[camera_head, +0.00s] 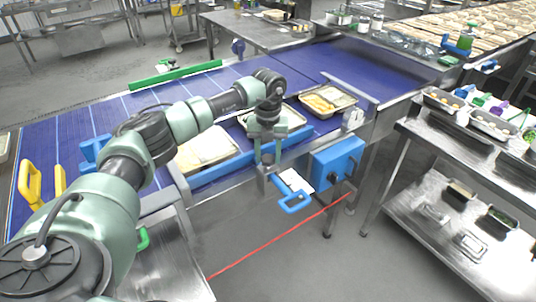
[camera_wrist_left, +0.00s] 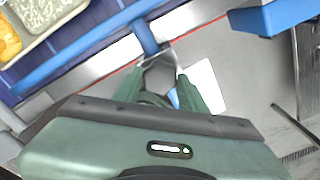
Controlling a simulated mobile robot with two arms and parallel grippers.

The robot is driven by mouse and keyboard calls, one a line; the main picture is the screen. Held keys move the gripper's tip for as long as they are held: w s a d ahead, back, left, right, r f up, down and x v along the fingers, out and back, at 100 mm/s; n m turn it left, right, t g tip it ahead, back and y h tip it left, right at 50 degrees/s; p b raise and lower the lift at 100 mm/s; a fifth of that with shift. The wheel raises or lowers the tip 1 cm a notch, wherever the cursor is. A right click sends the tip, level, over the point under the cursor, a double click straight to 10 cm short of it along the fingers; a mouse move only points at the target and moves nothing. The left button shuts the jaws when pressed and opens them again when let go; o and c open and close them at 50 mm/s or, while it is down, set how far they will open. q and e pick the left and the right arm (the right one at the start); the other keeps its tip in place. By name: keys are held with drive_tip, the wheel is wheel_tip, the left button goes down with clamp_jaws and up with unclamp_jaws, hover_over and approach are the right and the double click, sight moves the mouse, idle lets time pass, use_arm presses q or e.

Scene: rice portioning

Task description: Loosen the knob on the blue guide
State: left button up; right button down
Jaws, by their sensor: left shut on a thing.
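The blue guide (camera_head: 222,169) is a long rail along the near side of the blue conveyor. In the left wrist view the blue guide (camera_wrist_left: 85,45) runs diagonally across the upper left, with a short blue post (camera_wrist_left: 146,38) coming off it toward my fingers. My left gripper (camera_head: 266,166) is at the near side of the guide, pointing down. In the left wrist view my left gripper (camera_wrist_left: 158,66) has its fingertips at the end of that post, shut on a small grey part that appears to be the knob. The fingers hide most of it. My right gripper is not in view.
Food trays (camera_head: 327,100) sit on the conveyor (camera_head: 70,133). A blue box (camera_head: 336,163) and a blue handle (camera_head: 292,204) with a white card are just right of my gripper. A steel shelf table (camera_head: 408,181) stands at the right. A red line (camera_head: 270,247) crosses the floor.

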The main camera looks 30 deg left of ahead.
sight(268, 158)
use_arm(q)
drive_tip(key=o, duration=1.4)
drive_tip(key=shift+c, duration=0.2)
drive_tip(key=shift+r, duration=0.1)
wheel_tip(268, 158, up, 8)
drive_tip(key=shift+f+b, duration=0.15)
drive_tip(key=shift+b, duration=0.75)
